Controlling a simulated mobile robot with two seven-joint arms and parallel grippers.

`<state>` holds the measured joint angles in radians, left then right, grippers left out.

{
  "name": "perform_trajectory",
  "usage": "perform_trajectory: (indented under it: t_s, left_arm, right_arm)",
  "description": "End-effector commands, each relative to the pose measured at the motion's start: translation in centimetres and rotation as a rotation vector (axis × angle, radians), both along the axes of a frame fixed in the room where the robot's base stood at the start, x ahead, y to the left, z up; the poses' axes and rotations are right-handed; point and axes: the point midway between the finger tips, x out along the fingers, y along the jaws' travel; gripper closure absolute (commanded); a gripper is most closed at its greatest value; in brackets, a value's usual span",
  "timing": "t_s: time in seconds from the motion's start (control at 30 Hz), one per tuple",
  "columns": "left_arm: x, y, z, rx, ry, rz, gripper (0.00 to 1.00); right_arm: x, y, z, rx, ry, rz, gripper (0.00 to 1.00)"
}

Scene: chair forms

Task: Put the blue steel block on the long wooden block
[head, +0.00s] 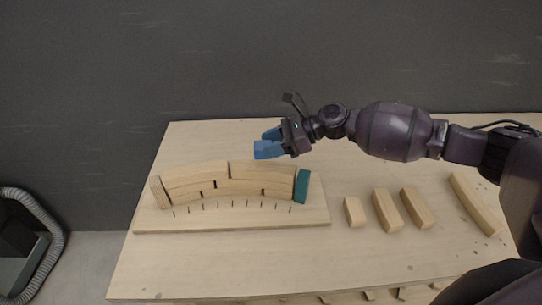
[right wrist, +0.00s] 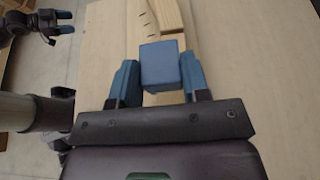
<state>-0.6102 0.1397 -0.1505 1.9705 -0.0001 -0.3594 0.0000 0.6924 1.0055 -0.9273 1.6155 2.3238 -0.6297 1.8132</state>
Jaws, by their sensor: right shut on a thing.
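My right gripper (head: 269,143) is shut on the blue steel block (head: 263,150), above the back of the table, just behind the wooden row. In the right wrist view the block (right wrist: 159,66) sits between the two blue fingers. Long, slightly curved wooden blocks form the row's back layer, one at left (head: 195,174) and one at right (head: 263,174). Another long curved wooden block (head: 476,205) lies alone at the table's far right. I cannot tell which one the task names. My left gripper (right wrist: 61,22) shows open and empty at the right wrist view's upper left.
The row lies on a wooden base board (head: 230,219) with several small pins along its front. A teal block (head: 302,186) stands at its right end, a small wooden block (head: 157,191) at its left. Three loose wooden blocks (head: 387,210) lie right of the board.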

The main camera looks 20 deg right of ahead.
Motion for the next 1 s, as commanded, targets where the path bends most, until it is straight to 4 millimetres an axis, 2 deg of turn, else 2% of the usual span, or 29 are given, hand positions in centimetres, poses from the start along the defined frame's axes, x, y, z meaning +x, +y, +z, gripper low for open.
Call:
perform_trajectory:
  t_s: [0.3,0.77,0.8,0.97,1.0]
  left_arm:
    - [0.0,0.1,-0.1,0.002,0.001,-0.001,0.34]
    - [0.0,0.1,-0.1,0.002,0.001,0.000,0.34]
    - [0.0,0.1,-0.1,0.002,0.000,0.000,0.34]
    - [0.0,0.1,0.0,0.002,0.000,0.000,0.34]
    - [0.0,0.1,0.0,0.002,0.000,0.000,0.34]
  right_arm:
    - [0.0,0.1,-3.7,0.002,0.001,-0.001,0.97]
    - [0.0,0.0,-4.3,0.002,0.000,0.000,0.97]
    - [0.0,0.0,-4.5,0.001,0.002,-0.001,0.56]
    - [0.0,0.0,-4.4,0.001,0.002,-0.001,0.32]
    - [0.0,0.0,-4.4,0.001,0.002,-0.001,0.32]
